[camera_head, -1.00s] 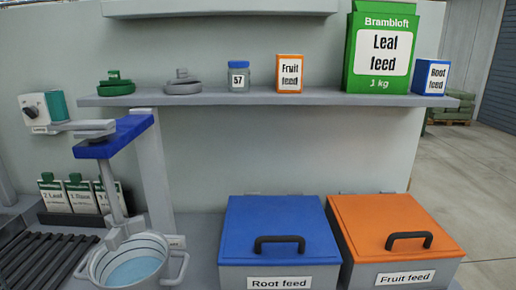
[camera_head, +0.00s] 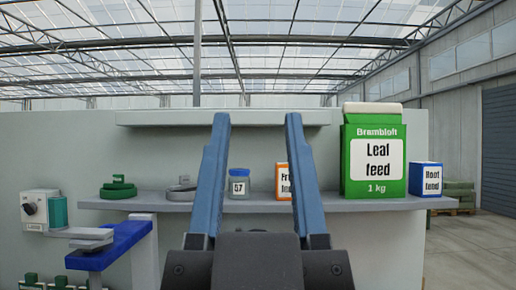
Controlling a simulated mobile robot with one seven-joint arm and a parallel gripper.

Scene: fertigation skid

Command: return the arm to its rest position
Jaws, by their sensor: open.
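My gripper (camera_head: 256,120) stands upright in the lower middle of the head view, its two blue fingers wide apart with nothing between them. Its dark body shows at the bottom edge. In the picture the fingers overlap the shelf, and the right one partly covers the orange and white Fruit feed box (camera_head: 283,181). The jar labelled 57 (camera_head: 239,184) shows between the fingers. I cannot tell how far the fingers are from the shelf.
The grey shelf (camera_head: 390,204) carries a green Leaf feed carton (camera_head: 376,157), a blue Root feed box (camera_head: 425,179), a green dish-like item (camera_head: 118,189) and a grey one (camera_head: 181,190). Open floor lies right.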

